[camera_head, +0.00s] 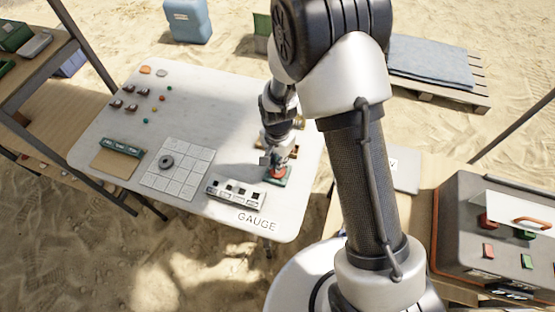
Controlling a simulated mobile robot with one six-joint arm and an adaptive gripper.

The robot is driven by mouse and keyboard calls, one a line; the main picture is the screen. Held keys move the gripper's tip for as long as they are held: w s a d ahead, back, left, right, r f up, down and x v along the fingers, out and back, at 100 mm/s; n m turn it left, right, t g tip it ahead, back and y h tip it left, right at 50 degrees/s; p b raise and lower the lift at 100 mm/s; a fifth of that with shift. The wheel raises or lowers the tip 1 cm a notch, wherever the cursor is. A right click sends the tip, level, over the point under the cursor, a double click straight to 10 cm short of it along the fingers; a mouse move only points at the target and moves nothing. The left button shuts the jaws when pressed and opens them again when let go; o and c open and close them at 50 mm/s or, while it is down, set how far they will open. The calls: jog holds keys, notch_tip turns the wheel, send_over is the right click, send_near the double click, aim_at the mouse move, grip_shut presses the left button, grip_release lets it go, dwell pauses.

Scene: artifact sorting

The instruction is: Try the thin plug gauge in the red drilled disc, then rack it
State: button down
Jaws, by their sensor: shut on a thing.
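The red drilled disc (281,174) sits on a small green base (277,182) near the right side of the white table. My gripper (277,164) points down right over the disc and is shut on a slim thing, which I take as the thin plug gauge. The gauge is too small and too covered by the fingers to make out. I cannot tell whether its tip is in the disc's hole or just above it. A pale rack (236,194) with several dark slots stands left of the disc, behind the GAUGE lettering.
On the white table (215,95) lie a tiled pad (190,180) with a dark ring (166,162), a green-edged tray (118,157) and several small pieces at the far left. Brown blocks stand close behind my gripper. A grey case (490,235) is at the right.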

jog(key=shift+f+b, duration=0.55)
jog(key=shift+f, duration=0.25)
dwell(1.2)
dwell(1.1)
jog(key=shift+r+p, duration=1.85)
jog(key=shift+r, duration=0.7)
